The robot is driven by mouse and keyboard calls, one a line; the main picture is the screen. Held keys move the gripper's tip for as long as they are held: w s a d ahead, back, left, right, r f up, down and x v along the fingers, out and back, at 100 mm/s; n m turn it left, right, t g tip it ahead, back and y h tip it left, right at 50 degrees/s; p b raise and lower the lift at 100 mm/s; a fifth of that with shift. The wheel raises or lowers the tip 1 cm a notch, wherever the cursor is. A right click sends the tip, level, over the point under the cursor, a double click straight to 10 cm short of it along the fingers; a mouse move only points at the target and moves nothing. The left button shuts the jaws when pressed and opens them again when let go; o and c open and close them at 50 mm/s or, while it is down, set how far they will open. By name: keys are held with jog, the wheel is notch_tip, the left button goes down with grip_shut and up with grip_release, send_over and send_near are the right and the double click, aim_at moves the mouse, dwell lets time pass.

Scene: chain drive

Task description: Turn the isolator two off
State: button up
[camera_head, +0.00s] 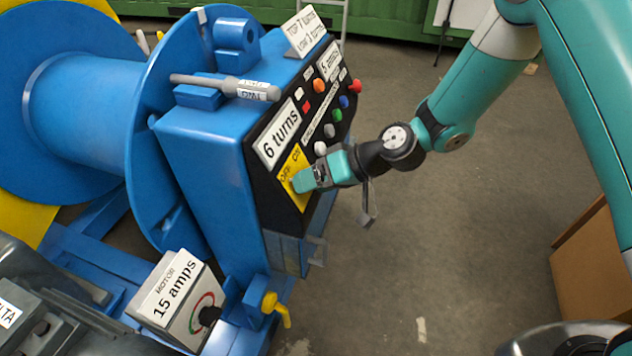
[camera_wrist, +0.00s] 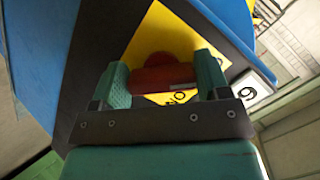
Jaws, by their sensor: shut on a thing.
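The yellow isolator plate (camera_head: 303,200) is at the lower part of the black control panel on the blue machine; ON and OFF lettering shows on it. In the wrist view the yellow plate (camera_wrist: 165,32) carries a red rotary handle (camera_wrist: 163,78). My gripper (camera_head: 299,182) is at the plate, its teal fingers hiding the handle in the head view. In the wrist view my gripper (camera_wrist: 162,76) has a finger on each end of the red handle and is shut on it. No number naming the isolator is readable.
Above the plate are a "6 turns" sign (camera_head: 279,132) and several coloured buttons, with a white one (camera_head: 320,148) close to my gripper. A yellow-handled valve (camera_head: 277,309) and a "15 amps" motor box (camera_head: 172,289) sit lower down.

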dwell(0.4)
jog(key=o, duration=0.9)
jog(key=shift+o, duration=0.2)
jog(key=p+v, duration=0.1)
jog(key=v, duration=1.6)
jog(key=shift+d, duration=0.2)
jog(key=shift+r, duration=0.15)
jog(key=s+r+g+h, duration=0.1)
jog(key=s+r+h, duration=0.2)
jog(key=s+r, duration=0.5)
jog(key=s+r+g+h, duration=0.1)
jog(key=s+r+h, duration=0.3)
jog(key=s, duration=0.8)
notch_tip(320, 180, up, 16)
jog(key=p, duration=1.7)
jog(key=shift+a+n, duration=0.3)
jog(key=shift+n, duration=0.1)
